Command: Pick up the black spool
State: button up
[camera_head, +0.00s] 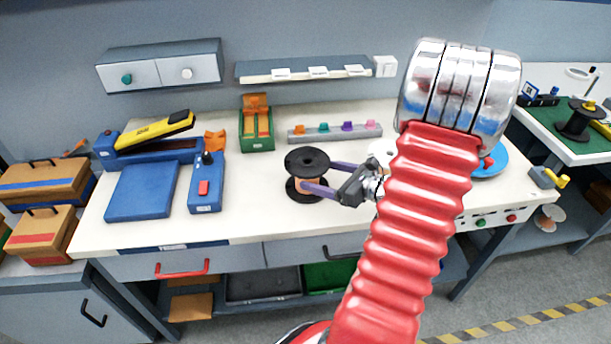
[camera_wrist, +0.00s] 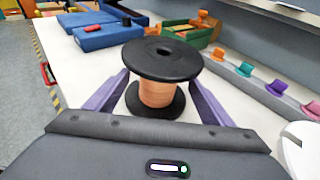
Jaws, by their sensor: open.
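The black spool (camera_head: 307,160) stands upright on the white workbench, with copper-coloured winding between its two black flanges. In the wrist view the black spool (camera_wrist: 162,60) is in the middle, between the two purple fingers. My gripper (camera_head: 322,178) reaches in from the right at the height of the winding. In the wrist view my gripper (camera_wrist: 160,92) is open, one finger on each side of the winding. A gap shows between the winding and each finger. The fingertips are partly hidden behind the spool.
A blue box with a red button (camera_head: 205,185) and a blue pad (camera_head: 142,190) lie to the left. A green tray (camera_head: 257,128) and a grey rail with coloured knobs (camera_head: 335,132) stand behind. Bare white bench (camera_head: 260,222) lies in front of the spool. Another black spool (camera_head: 577,120) stands on the green mat at right.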

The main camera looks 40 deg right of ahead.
jog(key=shift+w, duration=0.1)
jog(key=shift+x, duration=2.65)
jog(key=shift+c, duration=0.5)
jog(key=c, duration=1.6)
jog(key=shift+r, duration=0.1)
notch_tip(320, 180, up, 10)
